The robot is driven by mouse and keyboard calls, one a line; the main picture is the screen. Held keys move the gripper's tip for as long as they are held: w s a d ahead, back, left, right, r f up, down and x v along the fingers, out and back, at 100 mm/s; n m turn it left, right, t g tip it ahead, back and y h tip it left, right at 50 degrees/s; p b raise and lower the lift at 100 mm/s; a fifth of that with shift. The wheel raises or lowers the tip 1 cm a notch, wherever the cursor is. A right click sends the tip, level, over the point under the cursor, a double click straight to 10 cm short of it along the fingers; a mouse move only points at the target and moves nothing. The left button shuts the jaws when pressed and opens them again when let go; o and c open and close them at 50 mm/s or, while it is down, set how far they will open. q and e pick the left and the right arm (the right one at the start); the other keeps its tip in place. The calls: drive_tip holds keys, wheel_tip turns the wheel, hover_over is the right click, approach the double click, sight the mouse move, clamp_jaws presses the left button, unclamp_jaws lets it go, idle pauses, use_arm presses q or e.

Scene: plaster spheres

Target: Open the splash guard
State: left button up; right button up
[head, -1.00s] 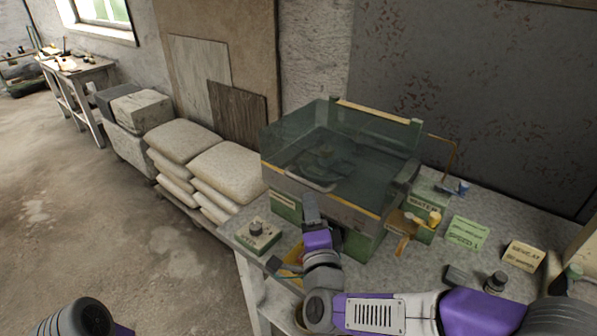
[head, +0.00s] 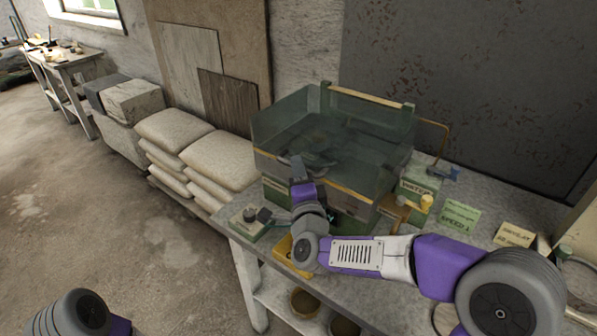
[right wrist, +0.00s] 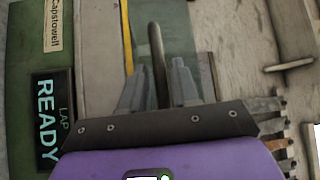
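The splash guard (head: 290,125) is a clear greenish box on the green machine on the bench, with a yellow strip along its lower front edge. Its front looks closed. My right gripper (head: 297,166) is at the front handle and hides much of it in the head view. In the right wrist view the bar-shaped handle (right wrist: 156,50) runs between the two fingers of my right gripper (right wrist: 160,85). My left gripper is not in view; only part of my left arm shows at the bottom left.
A control box with a knob (head: 250,221) stands left of the machine. A green WATER box (head: 418,190) and a SPEED 1 card (head: 459,215) lie to its right. Stacked sacks (head: 215,160) are left of the bench. A READY display (right wrist: 47,115) shows in the wrist view.

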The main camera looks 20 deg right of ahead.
clamp_jaws()
drive_tip(key=shift+r, duration=0.15)
